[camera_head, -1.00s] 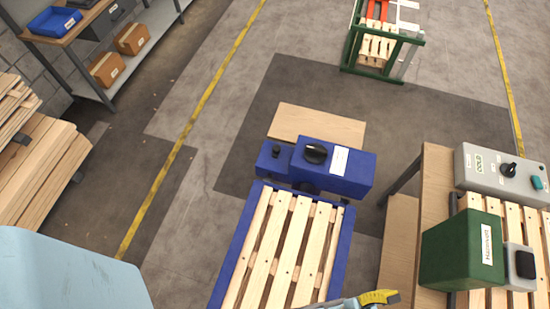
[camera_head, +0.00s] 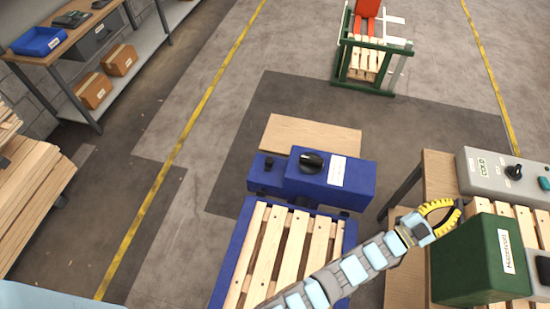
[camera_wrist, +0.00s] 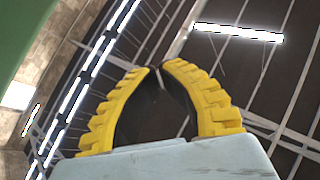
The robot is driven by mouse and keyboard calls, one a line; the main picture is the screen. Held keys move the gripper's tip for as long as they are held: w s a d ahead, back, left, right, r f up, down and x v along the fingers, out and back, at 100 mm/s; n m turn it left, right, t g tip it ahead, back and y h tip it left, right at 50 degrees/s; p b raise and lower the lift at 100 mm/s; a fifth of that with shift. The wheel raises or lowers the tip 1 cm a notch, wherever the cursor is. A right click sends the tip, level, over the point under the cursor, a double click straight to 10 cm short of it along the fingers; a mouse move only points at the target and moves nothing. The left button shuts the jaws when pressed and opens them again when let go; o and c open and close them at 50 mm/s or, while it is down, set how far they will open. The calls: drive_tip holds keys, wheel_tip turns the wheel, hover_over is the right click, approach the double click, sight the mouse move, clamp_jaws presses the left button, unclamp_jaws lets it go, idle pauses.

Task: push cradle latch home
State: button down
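A blue slatted cradle (camera_head: 232,254) with pale wooden slats stands at the lower middle of the head view. A blue box (camera_head: 313,187) with a black knob (camera_head: 311,162) and a white label sits at its far end. A smaller blue block (camera_head: 264,176) with a small black knob is to its left. I cannot tell which part is the latch. My gripper (camera_head: 458,208) is right of the blue box, close to a green box (camera_head: 470,262). The wrist view shows its yellow fingers bowed, their tips together (camera_wrist: 160,68), with nothing between them.
A grey control box (camera_head: 500,172) with a black knob is at the right, behind the green box on a slatted bench. A wooden board (camera_head: 312,135) lies beyond the blue box. A green frame (camera_head: 365,92) stands farther back. Shelves (camera_head: 95,65) are at the left; open floor lies between.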

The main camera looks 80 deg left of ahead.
drive_tip(key=w+a+f+n+g+y+b, duration=0.1)
drive_tip(key=w+a+f+g+y+b, duration=0.2)
drive_tip(key=a, duration=0.7)
drive_tip(key=w+a+f+n+g+y+b, duration=0.1)
drive_tip(key=a+f+g, duration=0.3)
drive_tip(key=a, duration=0.5)
drive_tip(key=s+a+f+n+g+y+b, duration=0.1)
drive_tip(key=s+a+f+n+g+b, duration=0.2)
drive_tip(key=a, duration=0.7)
drive_tip(key=s+a+f+g+y+b, duration=0.1)
drive_tip(key=s+a+f+g+b, duration=0.3)
drive_tip(key=a, duration=0.7)
drive_tip(key=s+a+f+n+g+h+b, duration=0.1)
drive_tip(key=s+a+f+n+g+b, duration=0.15)
drive_tip(key=s+a, duration=0.45)
drive_tip(key=s+a+f+n+g+h+b, duration=0.1)
drive_tip(key=s+a+f+n+g+b, duration=0.15)
drive_tip(key=s, duration=0.75)
drive_tip(key=s+d+f+n+g+h+b, duration=0.1)
drive_tip(key=s+h+b, duration=0.3)
drive_tip(key=s, duration=1)
drive_tip(key=shift+s+f+n+g+h, duration=0.25)
drive_tip(key=shift+f+n+g+h, duration=0.05)
drive_tip(key=shift+f+h, duration=0.4)
drive_tip(key=shift+d, duration=0.1)
